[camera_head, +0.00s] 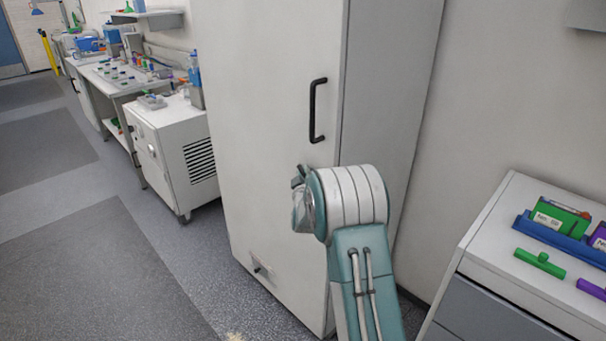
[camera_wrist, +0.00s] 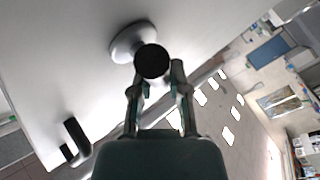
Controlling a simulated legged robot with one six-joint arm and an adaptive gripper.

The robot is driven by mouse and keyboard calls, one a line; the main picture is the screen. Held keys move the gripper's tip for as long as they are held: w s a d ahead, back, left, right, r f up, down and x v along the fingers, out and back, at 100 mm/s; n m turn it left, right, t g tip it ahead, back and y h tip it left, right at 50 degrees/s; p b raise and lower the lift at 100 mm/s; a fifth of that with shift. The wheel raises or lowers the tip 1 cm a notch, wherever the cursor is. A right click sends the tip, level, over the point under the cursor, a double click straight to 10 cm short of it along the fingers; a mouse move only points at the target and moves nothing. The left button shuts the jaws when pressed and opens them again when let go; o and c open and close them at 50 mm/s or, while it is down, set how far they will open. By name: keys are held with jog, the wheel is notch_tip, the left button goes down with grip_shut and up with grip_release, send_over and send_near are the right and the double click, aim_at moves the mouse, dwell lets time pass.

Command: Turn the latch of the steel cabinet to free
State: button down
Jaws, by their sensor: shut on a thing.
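The steel cabinet (camera_head: 265,120) is tall and pale grey, and its front door is shut in the head view. Its face fills much of the wrist view (camera_wrist: 60,50). The latch shows in the wrist view as a dark round knob (camera_wrist: 152,60) on a pale round base (camera_wrist: 125,42) on the door. My gripper (camera_wrist: 156,77) has its two fingers on either side of the knob and is shut on it. In the head view my gripper (camera_head: 299,180) is at the door, below the black handle (camera_head: 315,110); my arm hides the latch there.
A white drawer unit (camera_head: 500,255) stands at the right with a blue tray (camera_head: 560,238) and green and purple items. A white cabinet with a vent (camera_head: 175,155) and benches stand left of the steel cabinet. The grey floor (camera_head: 90,250) in front is clear.

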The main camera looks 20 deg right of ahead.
jog(key=m+t+h, duration=0.1)
jog(key=m, duration=0.1)
jog(key=m+t+h, duration=0.2)
jog(key=shift+s+m, duration=0.2)
jog(key=shift+m, duration=0.1)
jog(key=shift+s+d+m+h, duration=0.1)
jog(key=shift+s+m+h, duration=0.05)
jog(key=shift+m+h, duration=1.15)
jog(key=shift+s+m+h, duration=0.15)
jog(key=shift+m+h, duration=0.95)
jog(key=shift+m, duration=0.7)
jog(key=c, duration=0.6)
grip_release()
jog(key=shift+r, duration=0.1)
